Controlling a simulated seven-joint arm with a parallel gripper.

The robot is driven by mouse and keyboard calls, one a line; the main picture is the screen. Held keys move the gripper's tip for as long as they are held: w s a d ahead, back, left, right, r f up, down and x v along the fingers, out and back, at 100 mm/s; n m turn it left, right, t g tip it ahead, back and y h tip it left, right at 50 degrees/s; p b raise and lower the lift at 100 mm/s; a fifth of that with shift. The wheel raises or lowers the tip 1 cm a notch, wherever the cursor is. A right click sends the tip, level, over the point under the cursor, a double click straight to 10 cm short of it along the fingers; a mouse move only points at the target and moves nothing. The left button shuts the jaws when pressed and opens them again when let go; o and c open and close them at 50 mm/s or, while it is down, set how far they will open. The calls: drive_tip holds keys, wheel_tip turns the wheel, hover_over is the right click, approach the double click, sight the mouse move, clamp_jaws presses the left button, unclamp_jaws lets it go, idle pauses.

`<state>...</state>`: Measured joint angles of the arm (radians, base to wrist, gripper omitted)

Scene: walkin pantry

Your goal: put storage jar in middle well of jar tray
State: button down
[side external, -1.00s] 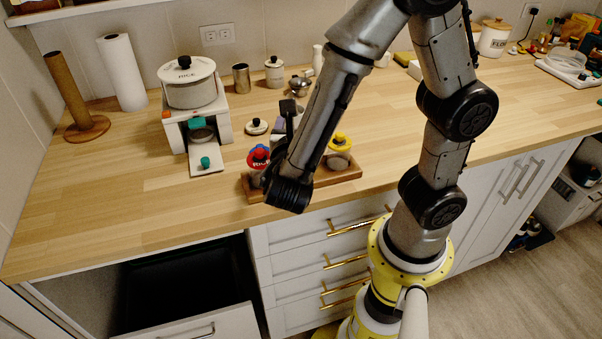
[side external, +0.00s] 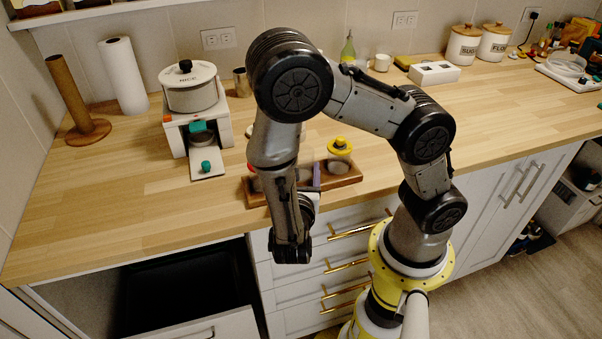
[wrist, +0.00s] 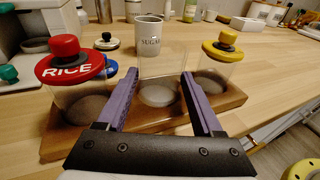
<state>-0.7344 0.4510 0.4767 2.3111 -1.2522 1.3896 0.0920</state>
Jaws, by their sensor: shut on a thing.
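The wooden jar tray (wrist: 60,140) holds a jar with a red RICE lid (wrist: 72,58) on the left and a jar with a yellow lid (wrist: 222,48) on the right. My gripper (wrist: 160,77) has its purple fingers either side of a clear, lidless storage jar (wrist: 161,68) and is shut on it. The jar is upright at the tray's middle; I cannot tell if it is fully seated in the well. In the side view my arm hides the jar, while the tray (side external: 345,182) and yellow lid (side external: 339,146) show.
A white SUGAR canister (wrist: 149,33) stands behind the tray. A blue lid (wrist: 108,68) is partly hidden behind the red one. A white stand with a RICE pot (side external: 191,88) is at the left. The counter right of the tray is clear. An open drawer (side external: 190,290) lies below left.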

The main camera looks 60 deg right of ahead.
drive_tip(key=shift+f, duration=0.45)
drive_tip(key=shift+f, duration=0.15)
drive_tip(key=shift+c, duration=0.2)
unclamp_jaws()
